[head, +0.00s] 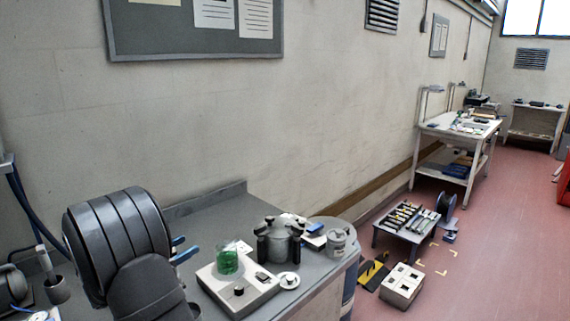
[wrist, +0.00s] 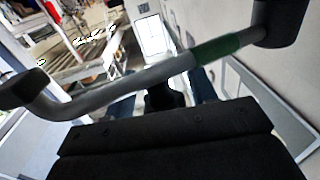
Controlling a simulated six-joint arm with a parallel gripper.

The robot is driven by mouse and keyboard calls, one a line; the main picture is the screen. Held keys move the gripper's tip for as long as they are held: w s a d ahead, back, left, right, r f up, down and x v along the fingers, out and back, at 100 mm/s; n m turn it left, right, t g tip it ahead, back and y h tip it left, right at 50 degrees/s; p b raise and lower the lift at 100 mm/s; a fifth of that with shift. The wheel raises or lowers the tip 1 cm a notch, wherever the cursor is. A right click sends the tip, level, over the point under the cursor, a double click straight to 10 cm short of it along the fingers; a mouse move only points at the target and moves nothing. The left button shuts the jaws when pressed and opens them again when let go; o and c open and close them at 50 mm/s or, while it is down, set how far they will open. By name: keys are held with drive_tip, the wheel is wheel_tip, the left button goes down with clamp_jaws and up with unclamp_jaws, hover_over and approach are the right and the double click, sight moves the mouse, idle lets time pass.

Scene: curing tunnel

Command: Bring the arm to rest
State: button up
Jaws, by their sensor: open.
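In the wrist view my gripper (wrist: 165,110) shows as a broad dark block along the bottom with a small dark part beyond its upper edge. It is open. A bent grey bar (wrist: 140,78) with a green band (wrist: 214,48) and dark ends crosses slantwise just above the block. I cannot tell whether the bar touches the gripper. Nothing is seen held.
The grey bench (head: 205,208) holds a hotplate (head: 245,296), a beaker of green liquid (head: 228,262) and a metal pot (head: 280,240). A large dark ribbed shape (head: 120,235) fills the left. A low rack (head: 405,225) and a pale block (head: 402,285) stand on the floor.

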drive_tip(key=shift+w+d+n+t+y, duration=0.25)
drive_tip(key=shift+w+n+t+y, duration=0.15)
drive_tip(key=shift+y, duration=0.1)
